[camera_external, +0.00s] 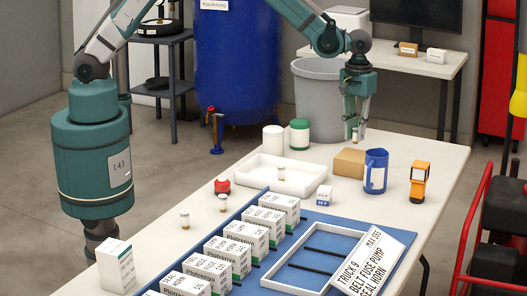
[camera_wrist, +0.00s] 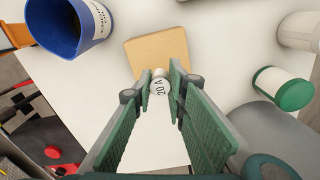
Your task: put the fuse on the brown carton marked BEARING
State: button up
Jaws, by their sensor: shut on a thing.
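My gripper (camera_external: 358,124) is shut on a small whitish fuse (camera_external: 355,135) and holds it above the table, near the brown carton. In the wrist view the fuse (camera_wrist: 160,88), with "20 A" on its end, sits between the fingertips of my gripper (camera_wrist: 160,86). The brown carton (camera_external: 348,163) stands on the table, below and slightly left of the fuse in the external view. It also shows in the wrist view (camera_wrist: 155,52), just beyond the fuse, which overlaps its near edge there. No BEARING mark is readable on the carton.
A green-lidded jar (camera_external: 299,134), a white cylinder (camera_external: 273,139) and a white tray (camera_external: 257,180) holding a similar small piece are to the left. White boxes (camera_external: 229,254) line the front.

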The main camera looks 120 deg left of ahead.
aim_at(356, 142)
jog(key=shift+f, duration=1.85)
jog(key=shift+f+b, duration=0.15)
jog(key=shift+b, duration=0.2)
jog(key=o, duration=0.8)
notch_tip(356, 142, up, 12)
jog(key=shift+r+p, duration=0.2)
jog(key=shift+p, duration=0.5)
